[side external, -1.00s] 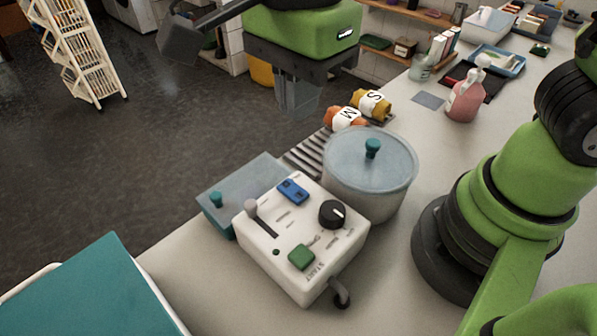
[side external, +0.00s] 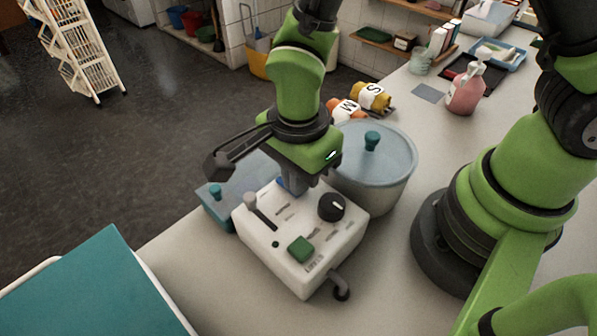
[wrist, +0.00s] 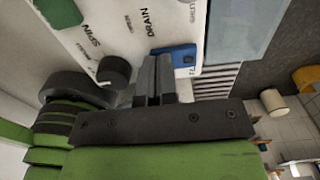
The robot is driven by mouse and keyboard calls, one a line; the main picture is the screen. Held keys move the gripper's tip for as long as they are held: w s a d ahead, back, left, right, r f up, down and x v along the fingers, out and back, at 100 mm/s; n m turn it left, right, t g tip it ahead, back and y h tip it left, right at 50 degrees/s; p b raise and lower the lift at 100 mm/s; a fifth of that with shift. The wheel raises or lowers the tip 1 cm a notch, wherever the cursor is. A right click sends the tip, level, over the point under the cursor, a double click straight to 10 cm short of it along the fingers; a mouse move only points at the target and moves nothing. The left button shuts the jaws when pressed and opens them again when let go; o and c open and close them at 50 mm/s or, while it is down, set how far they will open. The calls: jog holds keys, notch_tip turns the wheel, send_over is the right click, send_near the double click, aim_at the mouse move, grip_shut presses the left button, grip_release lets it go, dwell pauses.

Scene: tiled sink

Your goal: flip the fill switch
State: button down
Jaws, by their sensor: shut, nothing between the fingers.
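The white control box (side external: 325,245) sits on the counter. Its blue rocker switch (wrist: 176,55) is beside a partly hidden label starting with F in the wrist view; in the side view only a sliver of the blue switch (side external: 281,184) shows past my fingers. My gripper (side external: 296,188) is shut and empty, pointing down at the far part of the box's top. In the wrist view my fingertips (wrist: 153,68) overlap the near edge of the blue switch. I cannot tell whether they touch it.
A lidded round tub (side external: 385,170) stands close behind. Bare counter lies in front.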

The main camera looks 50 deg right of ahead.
jog(key=shift+f, duration=0.2)
dwell(0.3)
jog(key=shift+w+r, duration=0.35)
jog(key=shift+w, duration=0.35)
notch_tip(320, 180, up, 14)
jog(key=s, duration=0.2)
dwell(0.4)
